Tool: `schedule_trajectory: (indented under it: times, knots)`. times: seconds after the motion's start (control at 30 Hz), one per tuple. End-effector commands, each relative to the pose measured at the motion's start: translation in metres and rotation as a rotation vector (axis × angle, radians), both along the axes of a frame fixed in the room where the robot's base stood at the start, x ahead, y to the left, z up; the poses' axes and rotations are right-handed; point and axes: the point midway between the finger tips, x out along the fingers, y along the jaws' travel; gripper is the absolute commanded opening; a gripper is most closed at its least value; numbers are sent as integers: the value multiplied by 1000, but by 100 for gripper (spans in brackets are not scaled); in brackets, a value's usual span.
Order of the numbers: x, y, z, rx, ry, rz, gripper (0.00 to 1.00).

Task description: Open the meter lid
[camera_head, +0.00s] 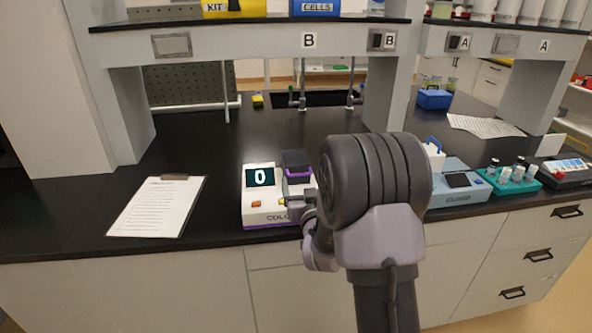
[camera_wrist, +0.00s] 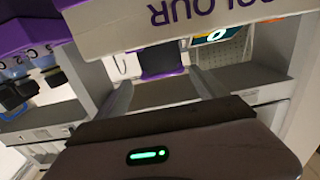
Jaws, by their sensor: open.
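The meter (camera_head: 262,207) is a white box with a purple base, a dark screen reading "0" and an orange button, standing near the bench's front edge. Its dark lid (camera_head: 296,160) with a purple edge is at the right of the screen. I cannot tell surely whether the lid is fully down. In the wrist view the meter (camera_wrist: 185,25) appears upside down, its "COLOUR" front close by. The dark, purple-edged lid (camera_wrist: 163,62) shows between my fingers. My gripper (camera_wrist: 162,80) is open and empty. In the head view, my arm hides the meter's right side and most of the gripper.
A clipboard (camera_head: 158,207) lies left of the meter. A grey-blue device (camera_head: 459,184) and a teal rack (camera_head: 508,182) with vials stand right of my arm. A shelf (camera_head: 250,39) spans above the bench, and a sink (camera_head: 310,99) is behind. The bench between is clear.

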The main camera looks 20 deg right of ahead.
Motion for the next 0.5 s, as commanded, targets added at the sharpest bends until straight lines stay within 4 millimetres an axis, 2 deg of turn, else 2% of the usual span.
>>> schedule_trajectory:
  times: [0.2,0.33,0.5]
  knots:
    - [43,-12,-1,-1,-1,0,81]
    - [59,-17,-1,-1,0,1,81]
    - [69,-20,0,-1,1,1,81]
